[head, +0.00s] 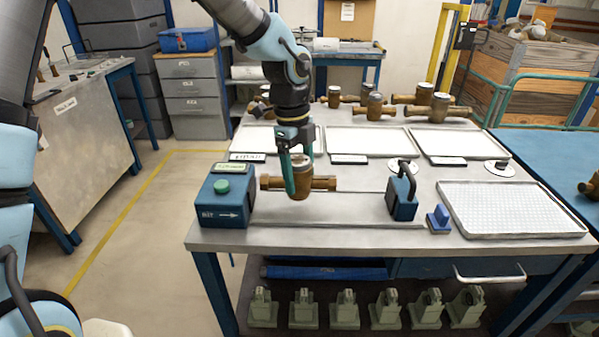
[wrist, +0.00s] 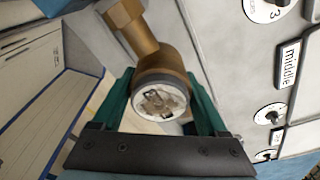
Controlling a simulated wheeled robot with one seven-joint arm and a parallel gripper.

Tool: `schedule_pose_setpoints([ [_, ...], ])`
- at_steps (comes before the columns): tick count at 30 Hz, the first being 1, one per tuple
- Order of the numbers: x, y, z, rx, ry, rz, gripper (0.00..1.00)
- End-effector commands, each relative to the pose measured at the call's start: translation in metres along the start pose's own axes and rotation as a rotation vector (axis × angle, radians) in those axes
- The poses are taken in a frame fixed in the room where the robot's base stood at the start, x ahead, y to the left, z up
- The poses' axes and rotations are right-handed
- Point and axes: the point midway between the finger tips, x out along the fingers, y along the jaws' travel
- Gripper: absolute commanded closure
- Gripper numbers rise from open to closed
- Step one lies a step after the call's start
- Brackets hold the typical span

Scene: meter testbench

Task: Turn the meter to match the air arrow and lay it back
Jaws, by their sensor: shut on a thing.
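A brass meter (head: 322,184) with a pipe stub on each side is held in my gripper (head: 298,172) over the front left of the bench. In the head view its pipe runs roughly left to right. In the wrist view its round white face (wrist: 160,101) sits between the green fingers of my gripper (wrist: 162,108), with one stub pointing to the upper left. Any arrow on the meter is not readable. The blue block (head: 227,200) at left has a green button and a white arrow pointing right. A blue clamp (head: 402,198) with a black handle stands to the right.
Three white trays (head: 368,142) lie behind, with several brass meters (head: 374,107) at the back. A gridded tray (head: 512,210) is at right, beside a small blue block (head: 438,219). Bare bench (head: 330,235) lies in front. A "middle" label (wrist: 288,60) shows in the wrist view.

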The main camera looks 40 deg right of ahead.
Motion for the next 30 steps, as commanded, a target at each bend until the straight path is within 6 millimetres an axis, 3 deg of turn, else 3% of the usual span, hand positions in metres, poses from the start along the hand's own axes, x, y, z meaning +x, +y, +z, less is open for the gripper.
schedule_pose_setpoints([
  [14,0.000,0.000,0.000,0.001,-0.001,-0.001,1.00],
  [30,0.013,0.000,0.002,0.001,-0.001,0.000,1.00],
])
